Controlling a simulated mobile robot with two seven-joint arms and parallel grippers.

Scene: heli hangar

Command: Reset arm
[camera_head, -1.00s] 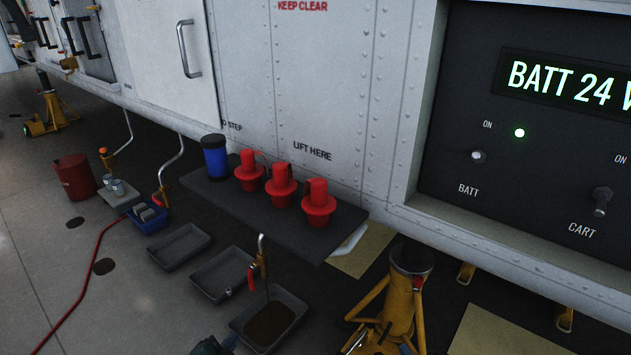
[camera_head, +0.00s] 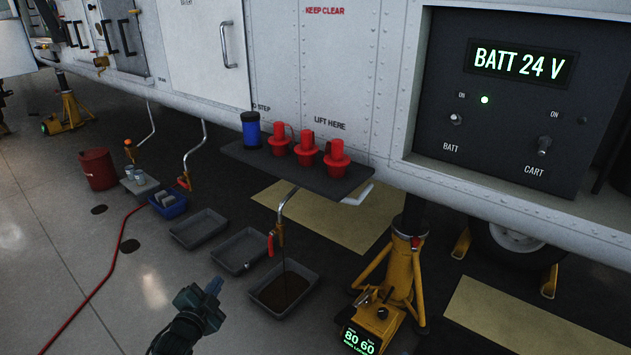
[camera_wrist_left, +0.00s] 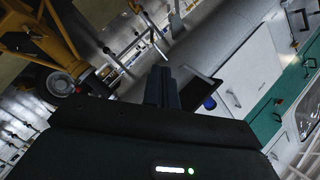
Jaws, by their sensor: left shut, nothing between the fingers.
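My left gripper (camera_head: 208,298) comes in from the bottom of the head view, held in the air over the floor to the left of the drip trays. Its fingers are shut and hold nothing. In the left wrist view the closed fingers (camera_wrist_left: 161,88) show in the middle, with the grey aircraft side behind them. My right gripper is not in view.
A shelf (camera_head: 235,153) on the aircraft side bears a blue cylinder (camera_head: 250,130) and three red plugs (camera_head: 306,150). A yellow jack (camera_head: 400,275) stands at right. A tray (camera_head: 262,291) holds dark liquid under a tap (camera_head: 276,240). A red hose (camera_head: 90,297) crosses the floor.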

